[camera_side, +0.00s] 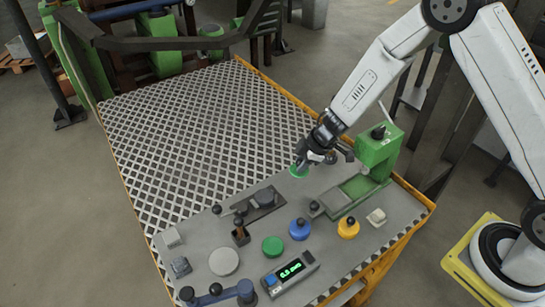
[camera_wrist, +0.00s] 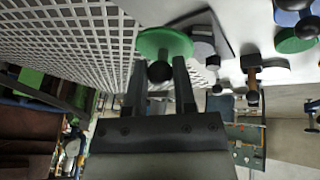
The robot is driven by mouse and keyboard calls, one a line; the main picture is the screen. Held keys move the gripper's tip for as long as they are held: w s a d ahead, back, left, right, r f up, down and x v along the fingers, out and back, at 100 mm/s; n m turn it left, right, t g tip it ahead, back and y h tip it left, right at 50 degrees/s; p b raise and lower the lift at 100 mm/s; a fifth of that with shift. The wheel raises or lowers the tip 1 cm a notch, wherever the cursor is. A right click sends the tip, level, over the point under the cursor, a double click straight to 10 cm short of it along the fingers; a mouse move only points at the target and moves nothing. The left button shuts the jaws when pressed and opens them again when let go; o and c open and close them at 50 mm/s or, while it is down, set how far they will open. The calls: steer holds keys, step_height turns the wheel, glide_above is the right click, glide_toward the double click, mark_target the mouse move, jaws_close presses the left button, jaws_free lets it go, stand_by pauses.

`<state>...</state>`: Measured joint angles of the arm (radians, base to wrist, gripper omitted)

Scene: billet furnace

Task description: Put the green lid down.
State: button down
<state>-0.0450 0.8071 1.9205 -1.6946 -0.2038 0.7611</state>
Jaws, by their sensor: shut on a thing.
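My gripper (camera_side: 303,160) is shut on the black knob of the green lid (camera_side: 299,172), near the right edge of the metal grating. In the wrist view the fingers (camera_wrist: 159,72) stand on either side of the knob, with the round green lid (camera_wrist: 165,42) beyond them. I cannot tell whether the lid touches the surface below. A flat green disc (camera_side: 272,246) without a visible knob lies on the grey bench top. A blue lid (camera_side: 300,230) and a yellow lid (camera_side: 348,229), both with dark knobs, stand to its right.
A pale grey disc (camera_side: 224,262) and a device with a green display (camera_side: 291,270) are at the front. A green press-like machine (camera_side: 378,148) stands right of my gripper. The grating (camera_side: 205,125) is bare.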

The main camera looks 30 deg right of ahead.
steer(key=shift+w+a+f, duration=0.1)
steer(key=shift+w+f, duration=0.9)
steer(key=shift+f, duration=0.2)
steer(key=shift+w+a+f, duration=0.1)
steer(key=shift+w+f, duration=0.85)
steer(key=shift+f, duration=0.25)
steer(key=shift+f, duration=0.1)
steer(key=shift+w+f, duration=0.2)
steer(key=shift+f, duration=1.55)
steer(key=shift+f, duration=0.1)
steer(key=shift+c, duration=2.2)
jaws_free()
steer(key=shift+r, duration=0.2)
steer(key=shift+v, duration=3.65)
